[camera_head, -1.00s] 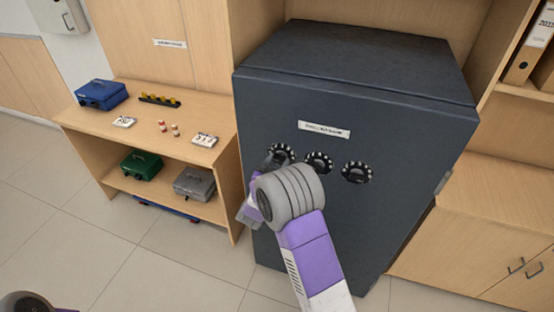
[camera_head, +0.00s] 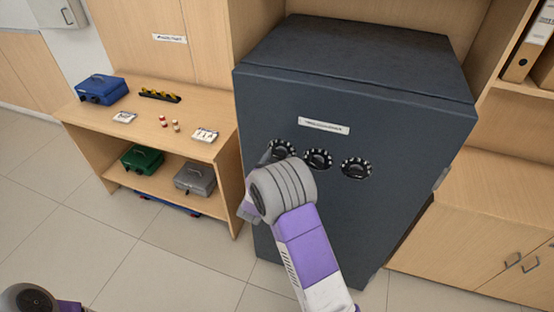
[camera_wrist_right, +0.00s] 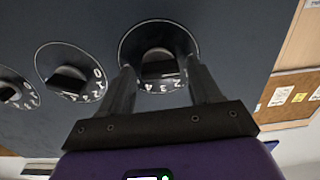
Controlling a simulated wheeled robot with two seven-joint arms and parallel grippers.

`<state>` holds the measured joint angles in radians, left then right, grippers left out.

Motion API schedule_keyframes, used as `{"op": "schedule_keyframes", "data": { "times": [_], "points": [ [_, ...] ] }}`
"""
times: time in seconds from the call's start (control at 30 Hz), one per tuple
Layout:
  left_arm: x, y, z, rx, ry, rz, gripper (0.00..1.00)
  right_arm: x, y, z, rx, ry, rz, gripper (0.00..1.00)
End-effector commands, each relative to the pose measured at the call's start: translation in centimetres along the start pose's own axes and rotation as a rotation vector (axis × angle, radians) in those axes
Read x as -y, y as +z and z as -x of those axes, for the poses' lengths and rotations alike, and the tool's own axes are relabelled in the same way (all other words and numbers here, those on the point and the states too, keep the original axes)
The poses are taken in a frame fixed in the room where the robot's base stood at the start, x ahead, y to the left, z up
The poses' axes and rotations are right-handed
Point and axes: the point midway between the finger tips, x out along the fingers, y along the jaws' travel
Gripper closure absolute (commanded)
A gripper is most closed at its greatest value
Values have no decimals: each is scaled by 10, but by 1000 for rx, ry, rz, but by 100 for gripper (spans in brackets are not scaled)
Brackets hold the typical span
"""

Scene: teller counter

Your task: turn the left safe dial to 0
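The dark safe (camera_head: 350,220) stands in the middle of the head view, with three round dials in a row. The left dial (camera_head: 281,150) is partly hidden behind my right wrist. My right gripper (camera_wrist_right: 162,88) is at this dial, its fingers apart on either side of the knob. In the right wrist view the left dial (camera_wrist_right: 158,74) has its dark knob between the fingertips; I cannot tell whether they touch it. Some white digits show on its lower rim; its setting is not readable. My left gripper is out of view; only part of the left arm shows at bottom left.
The middle dial (camera_head: 318,159) and right dial (camera_head: 356,168) sit close beside the left one. A wooden shelf (camera_head: 205,100) at left holds a blue cash box (camera_head: 101,90) and small items. Open floor lies in front.

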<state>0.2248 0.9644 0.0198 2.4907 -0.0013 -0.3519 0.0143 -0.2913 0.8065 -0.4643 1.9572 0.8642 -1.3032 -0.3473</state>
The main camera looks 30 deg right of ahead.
Motion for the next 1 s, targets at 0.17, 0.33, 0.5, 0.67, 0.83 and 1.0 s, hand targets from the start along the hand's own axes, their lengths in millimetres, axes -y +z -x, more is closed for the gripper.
{"op": "schedule_keyframes", "data": {
  "times": [0.17, 0.33, 0.5, 0.67, 0.83, 1.0],
  "points": [
    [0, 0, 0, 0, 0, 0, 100, 0, 0, 0, -1, 0, -2, 28],
    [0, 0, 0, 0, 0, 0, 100, 0, -1, 1, -1, 0, -3, 28],
    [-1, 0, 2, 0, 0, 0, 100, 1, -1, 20, 1, -3, -2, 28],
    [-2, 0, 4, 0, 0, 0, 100, 1, -1, 48, 1, -3, -2, 28],
    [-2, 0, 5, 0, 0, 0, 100, 1, 0, 69, 1, -2, -1, 28],
    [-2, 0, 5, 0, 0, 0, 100, 0, 0, 76, -1, 0, -2, 28]
  ]
}}
